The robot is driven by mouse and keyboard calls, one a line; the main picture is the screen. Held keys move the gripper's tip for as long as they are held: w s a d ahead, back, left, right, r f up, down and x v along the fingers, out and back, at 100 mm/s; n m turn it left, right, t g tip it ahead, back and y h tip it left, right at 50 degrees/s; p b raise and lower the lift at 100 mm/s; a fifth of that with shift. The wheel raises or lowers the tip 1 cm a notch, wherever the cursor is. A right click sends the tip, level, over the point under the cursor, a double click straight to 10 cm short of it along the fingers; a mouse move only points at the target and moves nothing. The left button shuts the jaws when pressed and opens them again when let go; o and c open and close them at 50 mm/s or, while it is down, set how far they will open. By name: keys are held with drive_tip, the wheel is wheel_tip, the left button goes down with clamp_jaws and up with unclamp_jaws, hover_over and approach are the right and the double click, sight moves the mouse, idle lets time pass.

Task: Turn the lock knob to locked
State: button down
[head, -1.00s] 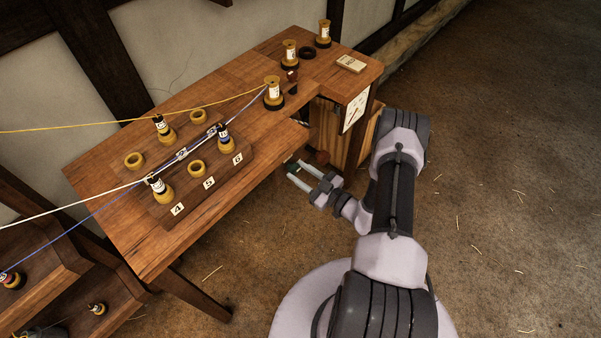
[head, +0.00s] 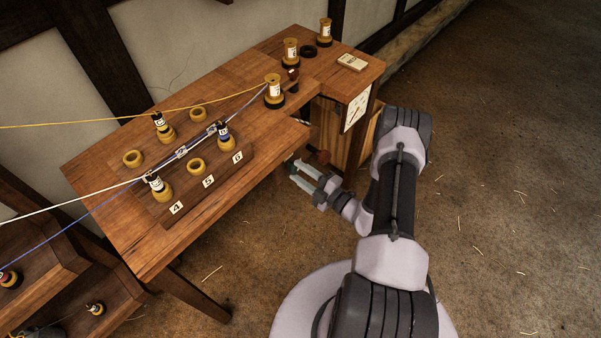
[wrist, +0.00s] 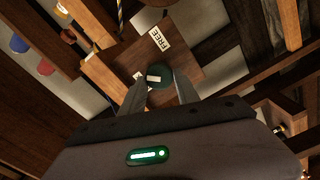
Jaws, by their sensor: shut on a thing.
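The lock knob (wrist: 160,73) is a round dark green knob on a brown wooden plate (wrist: 185,62) in the wrist view. A pale mark runs across its left part, toward a white label (wrist: 139,75) whose words I cannot read. A white label reading FREE (wrist: 159,39) is above the knob. My gripper (wrist: 159,83) is shut on the knob, one finger on each side. In the head view my gripper (head: 293,172) reaches under the front edge of the bench, and the knob is mostly hidden there.
A brown round handle (head: 321,157) stands close beside my fingers. A dial panel (head: 356,108) is on the bench's right end. The floor to the right is clear.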

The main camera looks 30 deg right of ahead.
drive_tip(key=n, duration=0.4)
drive_tip(key=shift+f, duration=0.15)
drive_tip(key=shift+n+b, duration=0.3)
drive_tip(key=shift+n, duration=1.9)
drive_tip(key=c, duration=0.9)
unclamp_jaws()
drive_tip(key=p+v, duration=0.3)
drive_tip(key=v, duration=1.4)
drive_tip(key=shift+s+p, duration=0.2)
drive_tip(key=shift+p, duration=0.2)
